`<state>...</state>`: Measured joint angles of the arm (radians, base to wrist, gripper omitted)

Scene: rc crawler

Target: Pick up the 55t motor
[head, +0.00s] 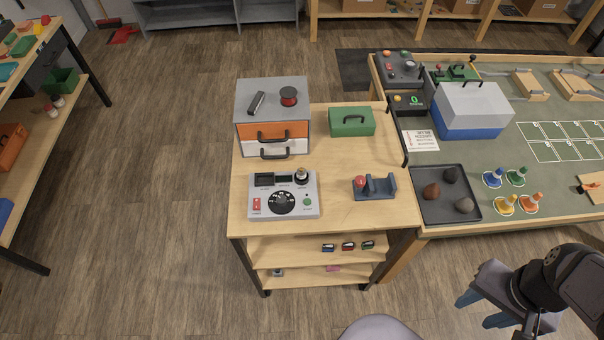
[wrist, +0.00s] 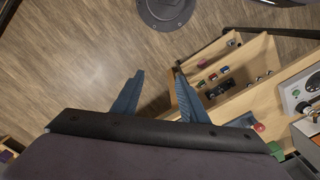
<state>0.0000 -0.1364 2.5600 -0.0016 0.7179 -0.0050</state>
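Three small dark motor-like items sit in a row on the cart's upper shelf, below the worktop. One has a blue part (head: 328,247), one red (head: 348,246) and one green (head: 367,245). I cannot read their labels, so I cannot tell which is the 55t motor. They also show small in the wrist view, the red one (wrist: 213,77) in the middle. My gripper (head: 476,312) is at the lower right of the head view, well apart from the cart.
The cart (head: 330,215) carries a control box (head: 283,194), a drawer unit (head: 272,110), a green case (head: 351,121) and a small holder (head: 374,187). A pink item (head: 333,268) lies on its lower shelf. A green-topped table (head: 470,227) adjoins its right side. Floor in front is mostly clear.

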